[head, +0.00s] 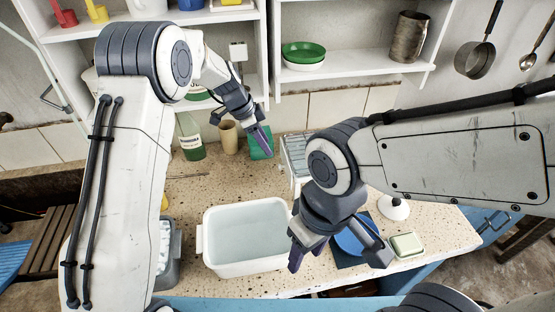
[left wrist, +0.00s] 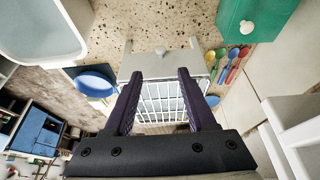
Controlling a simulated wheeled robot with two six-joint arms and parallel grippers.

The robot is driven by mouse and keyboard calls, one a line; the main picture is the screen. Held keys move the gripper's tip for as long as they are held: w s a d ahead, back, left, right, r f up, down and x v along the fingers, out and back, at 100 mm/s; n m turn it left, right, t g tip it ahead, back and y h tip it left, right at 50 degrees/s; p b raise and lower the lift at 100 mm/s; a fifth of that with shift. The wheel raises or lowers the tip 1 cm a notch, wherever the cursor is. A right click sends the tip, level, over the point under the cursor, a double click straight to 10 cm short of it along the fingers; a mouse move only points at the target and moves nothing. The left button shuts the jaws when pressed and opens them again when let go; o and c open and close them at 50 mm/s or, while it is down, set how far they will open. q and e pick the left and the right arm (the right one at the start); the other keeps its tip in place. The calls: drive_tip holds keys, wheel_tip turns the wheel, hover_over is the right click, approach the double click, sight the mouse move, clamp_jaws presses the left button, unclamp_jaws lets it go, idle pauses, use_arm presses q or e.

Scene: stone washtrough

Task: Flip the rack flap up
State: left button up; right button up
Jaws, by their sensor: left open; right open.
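The rack (head: 296,152) is a pale grey, slatted dish rack at the back of the stone counter, partly hidden behind my right arm. I cannot tell for certain which part is the flap. My left gripper (head: 262,138) is open and empty, above and left of the rack; its two purple fingers (left wrist: 158,75) stand apart in front of it. My right gripper (head: 338,255) is open and empty, over the counter right of the basin.
A white basin (head: 220,261) stands at the front middle. A blue plate (head: 352,240) and a soap dish (head: 407,244) are to its right. Coloured spoons (left wrist: 231,65) lie beside the rack.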

sight(279, 165)
use_arm(q)
drive_tip(key=p+x, duration=0.2)
drive_tip(key=x, duration=0.8)
drive_tip(key=shift+f+p, duration=0.15)
drive_tip(key=shift+p, duration=0.15)
clamp_jaws()
idle(0.9)
